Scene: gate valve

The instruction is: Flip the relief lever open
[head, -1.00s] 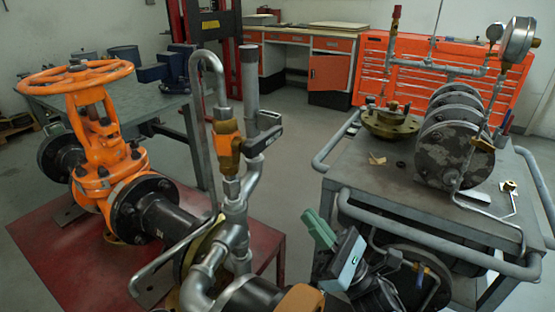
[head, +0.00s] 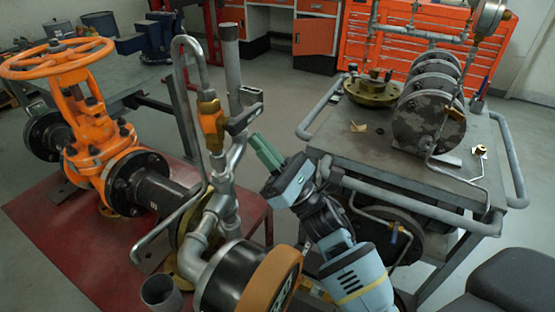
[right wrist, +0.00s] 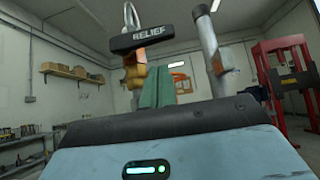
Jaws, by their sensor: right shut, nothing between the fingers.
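The relief lever (head: 246,118) is a black handle on a small orange valve body (head: 211,122), fitted on a grey upright pipe. In the head view it sticks out to the right of the valve. The right wrist view shows the lever (right wrist: 142,38) with the word RELIEF on its face, above and ahead of my fingers. My right gripper (head: 263,150) is shut and empty, its green fingers pointing up and left, just below and right of the lever. I see no contact. The green fingers also show in the right wrist view (right wrist: 157,88). My left gripper is out of view.
A bent thin pipe (head: 188,70) and a thick upright pipe (head: 229,70) stand close around the valve. A large orange handwheel valve (head: 90,130) sits at left on a red stand (head: 75,250). A grey cart (head: 385,170) with railings stands at right.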

